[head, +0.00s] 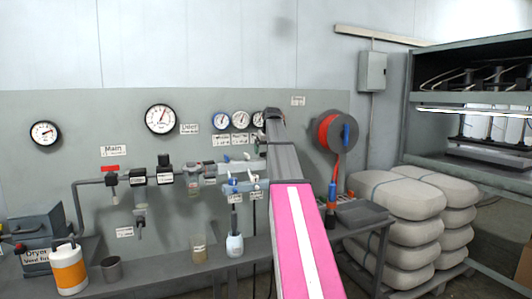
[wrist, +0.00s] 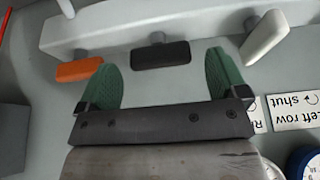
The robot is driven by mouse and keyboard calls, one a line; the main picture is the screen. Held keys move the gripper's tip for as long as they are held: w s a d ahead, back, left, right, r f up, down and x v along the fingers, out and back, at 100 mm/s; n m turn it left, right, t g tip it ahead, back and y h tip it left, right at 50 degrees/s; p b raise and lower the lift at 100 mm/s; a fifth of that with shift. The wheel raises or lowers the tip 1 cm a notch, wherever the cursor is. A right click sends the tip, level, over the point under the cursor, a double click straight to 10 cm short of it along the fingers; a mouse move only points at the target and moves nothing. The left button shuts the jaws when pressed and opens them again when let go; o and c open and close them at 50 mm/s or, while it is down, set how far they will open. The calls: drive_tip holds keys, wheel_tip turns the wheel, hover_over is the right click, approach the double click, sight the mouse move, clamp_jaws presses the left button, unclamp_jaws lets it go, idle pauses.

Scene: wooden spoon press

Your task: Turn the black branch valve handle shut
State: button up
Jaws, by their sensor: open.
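The black branch valve handle (wrist: 160,55) shows in the wrist view, lying crosswise below a pale grey pipe bar (wrist: 110,38). My gripper (wrist: 163,62) has two green fingers spread wide, one to the left and one to the right of the handle. Nothing is held between them. The handle lies in the gap towards the fingertips; I cannot tell whether either finger touches it.
An orange handle (wrist: 78,70) sits just left of the left finger, and a white handle (wrist: 265,37) right of the right finger. A "Left row shut" label (wrist: 295,112) and a blue-rimmed gauge (wrist: 304,163) are at lower right. A red hose reel (head: 327,133) hangs right of my arm.

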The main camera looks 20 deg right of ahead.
drive_tip(key=v, duration=0.9)
drive_tip(key=shift+s+r, duration=0.15)
drive_tip(key=shift+r, duration=0.1)
